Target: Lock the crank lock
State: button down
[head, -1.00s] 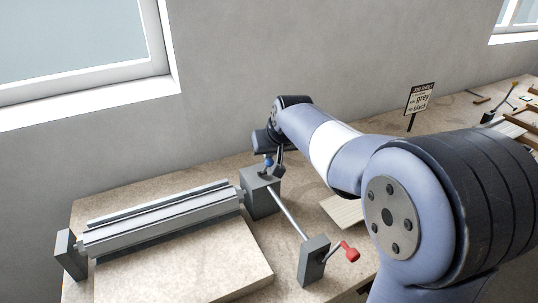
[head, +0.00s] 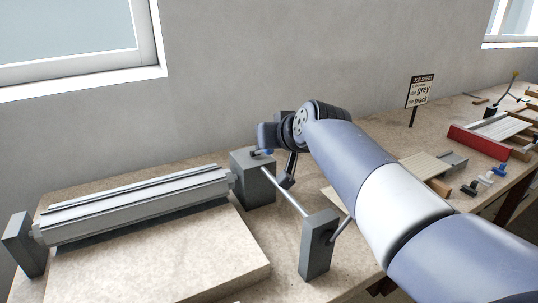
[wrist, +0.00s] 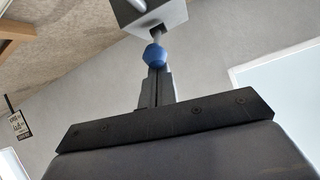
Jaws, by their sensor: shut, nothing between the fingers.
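The crank lock shows as a blue knob (wrist: 155,55) on a short stem at the face of a grey block in the wrist view. In the head view the blue knob (head: 265,152) is a small patch at the top of the grey block (head: 254,182), mostly hidden by my wrist. My gripper (wrist: 156,72) is shut and empty, its fingertips right at the blue knob. I cannot tell whether they touch it. The crank rod (head: 287,193) runs from the block to a front grey post (head: 317,245). The crank's red grip is hidden behind my arm.
A grey shutter profile roller (head: 135,202) lies between the block and a left grey post (head: 25,243). A pale slab (head: 165,262) lies in front. A job sheet sign (head: 420,92) stands behind. Trays and small tools, including a red tray (head: 478,142), lie at right.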

jog(key=shift+s+d+f+t+y+b, duration=0.15)
jog(key=shift+s+f+t+b, duration=0.3)
jog(key=shift+b, duration=1.4)
jog(key=shift+s+d+f+t+y+b, duration=0.15)
jog(key=shift+f+t+b, duration=0.45)
jog(key=shift+b, duration=1.25)
jog(key=shift+s+d+f+t+y+b, duration=0.1)
jog(key=shift+s+f+t+y+b, duration=0.3)
jog(key=shift+b, duration=1.45)
jog(key=f+b, duration=0.1)
jog(key=b, duration=0.2)
jog(key=shift+s+d+f, duration=0.1)
jog(key=shift+s+f, duration=0.1)
jog(key=shift+f, duration=0.2)
jog(key=shift+f+b, duration=0.1)
jog(key=shift+b, duration=0.25)
jog(key=shift+f, duration=0.35)
notch_tip(320, 180, up, 11)
jog(key=p, duration=0.4)
jog(key=shift+f, duration=0.15)
notch_tip(320, 180, down, 10)
jog(key=b, duration=0.4)
jog(key=shift+f, duration=0.1)
